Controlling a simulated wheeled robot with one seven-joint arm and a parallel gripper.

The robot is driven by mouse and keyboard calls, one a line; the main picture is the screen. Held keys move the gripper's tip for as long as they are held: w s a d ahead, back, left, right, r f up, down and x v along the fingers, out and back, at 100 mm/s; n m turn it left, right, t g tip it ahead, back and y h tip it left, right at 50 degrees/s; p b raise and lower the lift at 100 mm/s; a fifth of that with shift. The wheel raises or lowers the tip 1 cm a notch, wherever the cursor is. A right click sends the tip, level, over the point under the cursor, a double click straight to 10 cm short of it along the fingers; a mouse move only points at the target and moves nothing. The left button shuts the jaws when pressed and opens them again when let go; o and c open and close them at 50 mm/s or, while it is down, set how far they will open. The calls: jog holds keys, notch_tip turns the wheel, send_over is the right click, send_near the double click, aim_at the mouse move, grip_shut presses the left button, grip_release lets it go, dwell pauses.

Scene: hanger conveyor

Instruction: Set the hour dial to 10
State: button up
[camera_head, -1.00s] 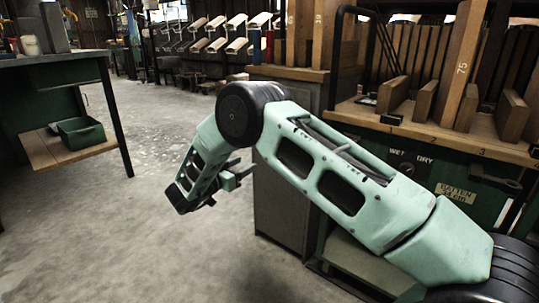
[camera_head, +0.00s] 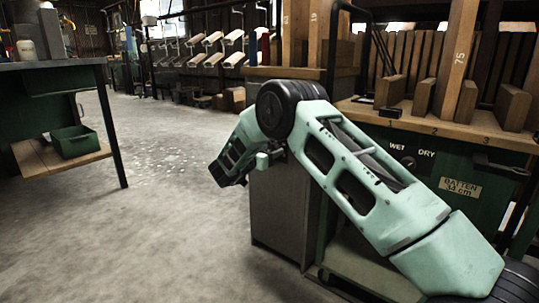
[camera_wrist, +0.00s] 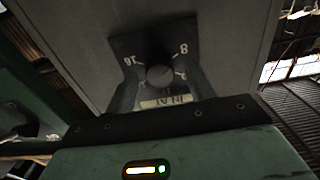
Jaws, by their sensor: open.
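In the wrist view, a round dark knob (camera_wrist: 160,76) sits on a black dial plate (camera_wrist: 150,50) on a grey panel. Marks beside it include 16 at upper left and 8 at upper right; lower marks are partly hidden. A pale label (camera_wrist: 166,102) below the knob is hard to read. I cannot tell for sure that this is the hour dial, nor where its pointer stands. My gripper (camera_head: 268,158) is open, small and partly hidden in the head view, in front of the grey cabinet (camera_head: 279,210).
A green-legged table (camera_head: 75,64) with a green bin (camera_head: 75,141) on its lower shelf stands at left. A wooden rack bench (camera_head: 470,130) with upright boards stands at right. The concrete floor (camera_head: 170,220) at left is clear.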

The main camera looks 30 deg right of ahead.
jog(key=c, duration=1)
jog(key=shift+m+p, duration=0.4)
jog(key=shift+r+m+p, duration=0.1)
jog(key=shift+m+p, duration=0.5)
jog(key=shift+m, duration=0.4)
jog(key=m+p, duration=0.1)
jog(key=m, duration=0.1)
jog(key=shift+m, duration=0.3)
jog(key=m, duration=0.6)
jog(key=shift+f, duration=0.2)
jog(key=shift+m, duration=0.3)
